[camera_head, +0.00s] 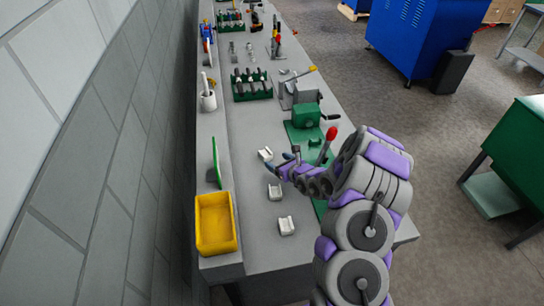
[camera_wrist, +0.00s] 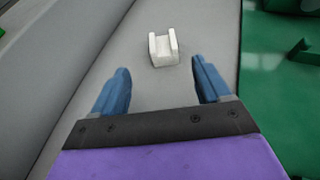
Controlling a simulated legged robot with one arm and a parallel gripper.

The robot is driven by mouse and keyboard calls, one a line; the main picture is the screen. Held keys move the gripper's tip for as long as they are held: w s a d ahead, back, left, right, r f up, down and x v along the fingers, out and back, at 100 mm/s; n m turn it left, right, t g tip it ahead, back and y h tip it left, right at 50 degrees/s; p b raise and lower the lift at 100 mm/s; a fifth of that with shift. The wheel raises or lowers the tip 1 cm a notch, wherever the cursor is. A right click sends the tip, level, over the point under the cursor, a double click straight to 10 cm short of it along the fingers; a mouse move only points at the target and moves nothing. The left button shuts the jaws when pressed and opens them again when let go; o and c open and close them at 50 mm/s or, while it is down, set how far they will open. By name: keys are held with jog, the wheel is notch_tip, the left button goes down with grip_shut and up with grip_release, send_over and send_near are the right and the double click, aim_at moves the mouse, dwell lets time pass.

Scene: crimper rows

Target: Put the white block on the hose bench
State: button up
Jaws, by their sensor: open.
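The far white block (camera_head: 265,154) is just beyond my fingertips in the head view.
A yellow bin (camera_head: 215,223) stands at the bench's near left, with an upright green plate (camera_head: 216,160) behind it. A green machine (camera_head: 306,128) with a red-knobbed lever is right of the blocks. Tool racks (camera_head: 251,86) stand farther back. A wall runs along the left.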

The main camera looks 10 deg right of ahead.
jog(key=shift+v, duration=1.45)
jog(key=s+a+r+n+g+y, duration=0.1)
jog(key=s+a+r+n+y, duration=0.1)
jog(key=a+r+n+y, duration=0.45)
jog(key=s+a+r+n+g+y, duration=0.1)
jog(key=s+a+r+n, duration=0.2)
jog(key=a+r, duration=0.7)
jog(key=s+a+r+n+g+y, duration=0.1)
jog(key=s+a+r+n+g, duration=0.35)
jog(key=s, duration=0.25)
jog(key=s+a+r+n+g+y, duration=0.1)
jog(key=s+a+r+n+g, duration=0.2)
jog(key=s+r+n, duration=0.3)
jog(key=s+d+f+n+g+h, duration=0.15)
jog(key=s+n+g+h, duration=0.45)
jog(key=s, duration=1.2)
jog(key=s+d+n+h, duration=0.2)
jog(key=s+d+h, duration=0.2)
jog(key=d, duration=0.5)
jog(key=s+d+n+t+h, duration=0.1)
jog(key=s+d+n+h, duration=0.2)
jog(key=s+d, duration=0.5)
jog(key=shift+s+d+f+n+h, duration=0.3)
jog(key=shift+d+f+h, duration=0.1)
jog(key=shift+d+h, duration=0.35)
jog(key=shift+c, duration=0.2)
